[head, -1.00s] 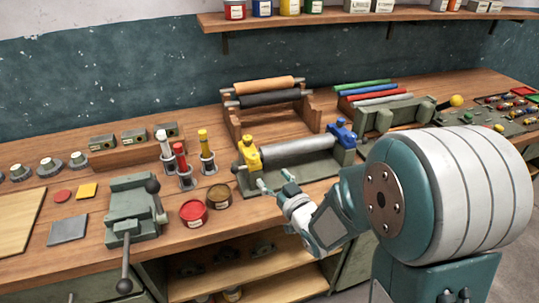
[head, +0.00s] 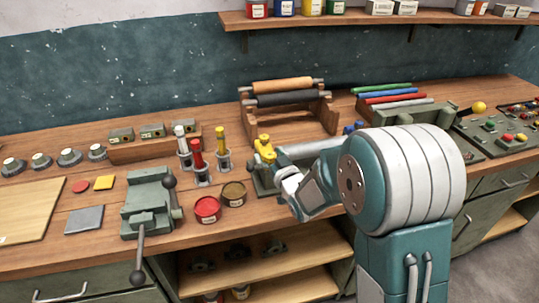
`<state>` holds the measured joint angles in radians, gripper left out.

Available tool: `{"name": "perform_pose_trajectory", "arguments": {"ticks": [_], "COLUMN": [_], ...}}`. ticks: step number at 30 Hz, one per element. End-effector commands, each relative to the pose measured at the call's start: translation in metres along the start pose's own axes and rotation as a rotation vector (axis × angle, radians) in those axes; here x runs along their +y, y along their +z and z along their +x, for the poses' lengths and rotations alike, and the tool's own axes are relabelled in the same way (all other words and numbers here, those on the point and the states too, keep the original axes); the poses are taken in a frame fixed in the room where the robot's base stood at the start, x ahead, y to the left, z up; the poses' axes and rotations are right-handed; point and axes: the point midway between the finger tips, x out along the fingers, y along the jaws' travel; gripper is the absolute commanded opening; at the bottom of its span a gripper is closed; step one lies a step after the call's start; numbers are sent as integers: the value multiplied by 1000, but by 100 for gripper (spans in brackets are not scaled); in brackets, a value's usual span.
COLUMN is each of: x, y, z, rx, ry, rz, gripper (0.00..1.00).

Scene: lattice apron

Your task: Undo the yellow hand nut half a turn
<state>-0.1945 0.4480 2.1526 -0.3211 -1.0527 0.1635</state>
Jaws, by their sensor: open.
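The yellow hand nut (head: 264,148) sits on the left end of a green fixture that carries a grey roller (head: 308,149). A blue nut (head: 353,127) shows at the fixture's right end, partly behind my arm. My gripper (head: 276,169) is at the yellow nut, just in front of and below it in the picture. Its fingers are open and small in view, partly hidden by the wrist. I cannot tell whether they touch the nut or stand around it.
Red (head: 207,210) and brown (head: 233,194) tins stand left of my gripper. Behind them are red, yellow and white-topped upright tools (head: 197,160). A green vise (head: 150,205) is further left. A rack with tan and black rollers (head: 288,100) stands behind the fixture.

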Motion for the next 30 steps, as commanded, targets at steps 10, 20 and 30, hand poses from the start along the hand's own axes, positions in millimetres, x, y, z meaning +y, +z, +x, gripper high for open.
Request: {"name": "perform_pose_trajectory", "arguments": {"ticks": [10, 20, 30], "x": [0, 1, 2], "y": [0, 0, 0], "z": [0, 0, 0], "rx": [0, 1, 1], "ry": [0, -24, -201], "rz": [0, -2, -2], "gripper": [0, 0, 0]}}
